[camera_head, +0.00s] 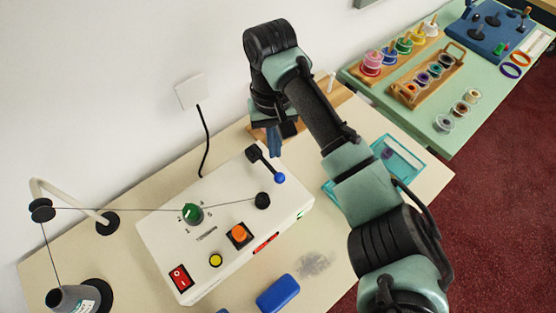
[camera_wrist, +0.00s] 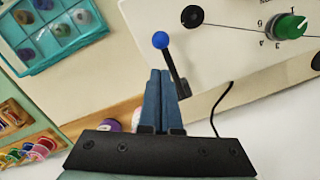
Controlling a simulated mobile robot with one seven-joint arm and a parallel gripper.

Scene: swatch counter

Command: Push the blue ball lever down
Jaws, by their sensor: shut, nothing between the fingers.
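The blue ball lever (camera_head: 280,178) is a dark arm with a blue ball at its tip, on the far right part of a white machine (camera_head: 165,250). In the head view its dark pivot is up and left of the ball. My gripper (camera_head: 274,150) is shut and empty, pointing down just above and behind the ball. In the wrist view the shut blue-grey fingers (camera_wrist: 158,75) end just below the blue ball (camera_wrist: 161,40), beside the dark lever arm (camera_wrist: 174,65). I cannot tell whether they touch it.
The machine also has a green knob (camera_head: 192,214), an orange button (camera_head: 239,233), a yellow button (camera_head: 215,260) and a red switch (camera_head: 180,278). A blue block (camera_head: 277,294) lies in front. A teal tray (camera_head: 404,158) is at the right, under my arm.

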